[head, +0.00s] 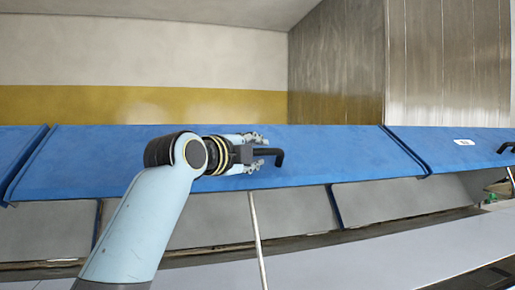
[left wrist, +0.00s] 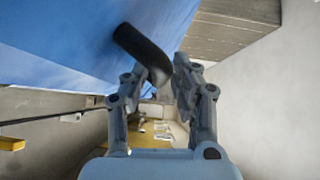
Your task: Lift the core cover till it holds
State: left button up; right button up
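A wide blue cover (head: 330,152) spans the middle of the head view, with grey space showing beneath its lower edge. I take it as the core cover; no label on it is readable. Its black bent handle (head: 279,157) sticks out from the face, and it also shows in the left wrist view (left wrist: 140,48). My left gripper (head: 260,152) is at this handle, its fingers spread on either side. In the left wrist view the handle's end lies between the fingertips (left wrist: 160,75), with a gap visible. My right gripper does not show.
Another blue cover (head: 455,148) with a white label and black handle (head: 505,147) adjoins on the right; a blue panel (head: 18,148) adjoins on the left. A thin rod (head: 257,240) stands below the middle cover. A pale surface (head: 370,262) runs along the front.

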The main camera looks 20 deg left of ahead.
pick_arm(q)
jog(key=shift+w+d, duration=0.15)
jog(key=shift+w, duration=0.55)
jog(key=shift+f, duration=0.15)
grip_shut()
